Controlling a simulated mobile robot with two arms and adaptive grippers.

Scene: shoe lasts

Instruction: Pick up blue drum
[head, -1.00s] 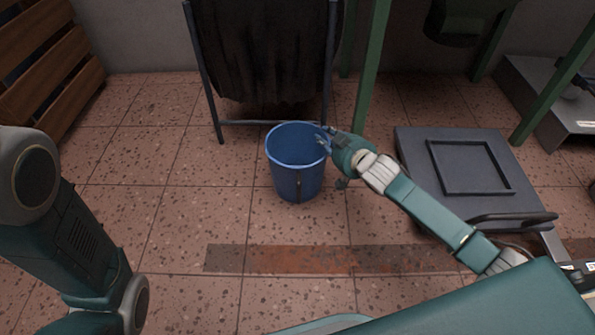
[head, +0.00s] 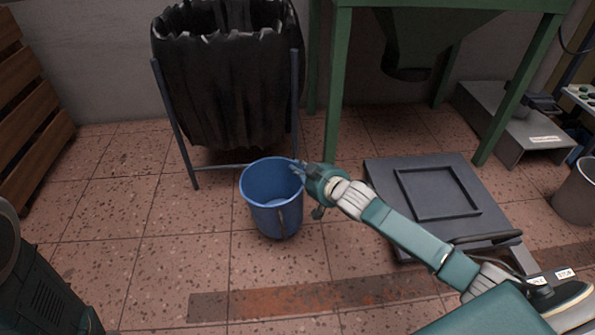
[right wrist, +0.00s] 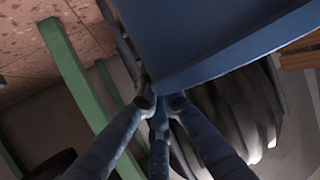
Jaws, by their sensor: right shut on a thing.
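The blue drum (head: 273,205) is an open bucket-like container near the middle of the head view, upright, with its inside visible and empty. My right gripper (head: 300,168) is shut on its rim at the upper right side. In the right wrist view the fingers (right wrist: 160,100) meet at the edge of the blue drum (right wrist: 200,35), which fills the top of the picture. I cannot tell for sure whether its base touches the floor.
A black bag on a metal stand (head: 225,80) is just behind the drum. A green-legged frame (head: 338,90) stands behind to the right. A grey flat platform (head: 440,200) lies right, with a grey bin (head: 577,195) beyond. Wooden slats (head: 30,120) are far left. Floor left of the drum is clear.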

